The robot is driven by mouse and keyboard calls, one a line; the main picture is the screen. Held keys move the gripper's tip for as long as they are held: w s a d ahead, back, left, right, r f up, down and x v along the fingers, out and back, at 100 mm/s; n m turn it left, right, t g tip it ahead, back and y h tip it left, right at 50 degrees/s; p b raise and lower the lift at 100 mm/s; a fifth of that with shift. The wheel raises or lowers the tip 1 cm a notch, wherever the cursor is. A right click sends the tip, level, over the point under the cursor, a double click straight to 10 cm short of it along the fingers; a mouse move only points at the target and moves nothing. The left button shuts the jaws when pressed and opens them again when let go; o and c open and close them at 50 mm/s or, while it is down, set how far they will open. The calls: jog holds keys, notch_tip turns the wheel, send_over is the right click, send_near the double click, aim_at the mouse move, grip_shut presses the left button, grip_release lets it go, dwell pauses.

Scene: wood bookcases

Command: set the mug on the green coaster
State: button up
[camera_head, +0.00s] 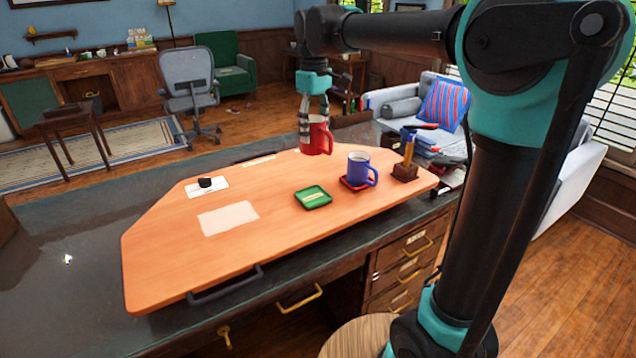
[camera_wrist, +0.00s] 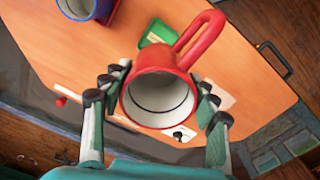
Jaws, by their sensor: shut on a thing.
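A red mug (camera_head: 317,137) is held upright in my gripper (camera_head: 305,118), above the far part of the wooden board. In the wrist view the mug (camera_wrist: 161,98) sits between the two fingers of my gripper (camera_wrist: 160,100), with its handle pointing to the upper right. The green coaster (camera_head: 313,197) lies bare on the board, nearer the camera than the mug. A blue mug (camera_head: 358,167) stands on a red coaster (camera_head: 348,184) to the right of the green one.
The orange wooden board (camera_head: 165,250) lies on a dark desk top (camera_head: 60,290). A brown holder (camera_head: 405,171) with upright items stands at the board's right end. A paper sheet (camera_head: 228,218) and a card with a black object (camera_head: 205,184) lie to the left.

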aim_at(314, 141)
notch_tip(314, 141, down, 16)
jog(key=shift+r, duration=0.15)
dwell(0.3)
jog(key=o, duration=1.4)
notch_tip(314, 141, up, 12)
jog(key=s+d+f+m+t, duration=0.1)
jog(key=s+d+f+m, duration=0.2)
jog(key=s+d+f, duration=0.3)
jog(key=s+d+f+m+t, duration=0.1)
jog(key=s+d+f+m, duration=0.3)
jog(key=d+f, duration=0.5)
jog(key=s+d+f+m+t, duration=0.2)
jog(key=s+d+f+m, duration=0.2)
jog(key=s+d+f, duration=0.4)
jog(key=shift+s+f, duration=0.45)
jog(key=shift+f, duration=0.05)
